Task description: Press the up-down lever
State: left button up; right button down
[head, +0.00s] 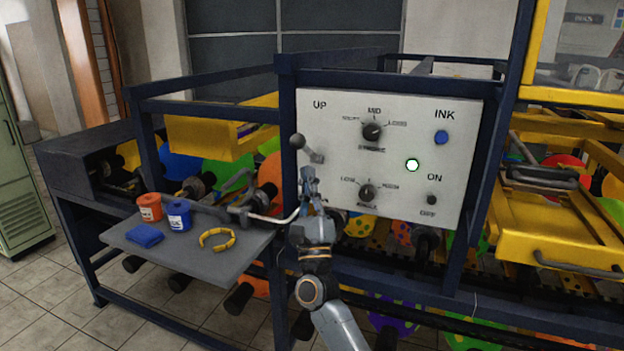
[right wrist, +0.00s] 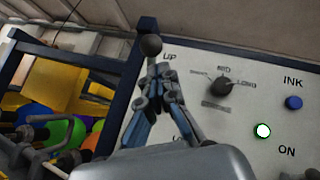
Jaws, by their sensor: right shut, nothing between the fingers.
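The up-down lever (head: 298,142) has a dark ball knob on a short grey shaft and sits at the left of the white control panel, under the word UP. Its shaft leans up and to the left. My right gripper (head: 308,174) is shut and empty just below the lever. In the right wrist view the ball knob (right wrist: 151,45) shows just beyond the tips of my right gripper (right wrist: 160,72), and the fingers hide the lever's base. I cannot tell whether they touch. My left gripper is in neither view.
The panel (head: 400,185) also bears two dials, a blue INK button (head: 441,138), a lit green light (head: 412,165) and an ON switch (head: 431,200). A grey shelf (head: 195,255) at left holds orange and blue cups, a blue cloth and a yellow ring. Blue frame posts border the panel.

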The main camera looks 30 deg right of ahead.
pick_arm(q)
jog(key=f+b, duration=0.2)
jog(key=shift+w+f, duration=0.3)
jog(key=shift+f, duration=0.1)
pick_arm(e)
jog(key=s+a+f, duration=0.3)
jog(key=s+a, duration=0.1)
jog(key=s, duration=0.4)
jog(key=shift+a+f, duration=0.15)
jog(key=shift+f, duration=0.05)
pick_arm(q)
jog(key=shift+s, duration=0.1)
pick_arm(e)
jog(key=shift+w, duration=0.1)
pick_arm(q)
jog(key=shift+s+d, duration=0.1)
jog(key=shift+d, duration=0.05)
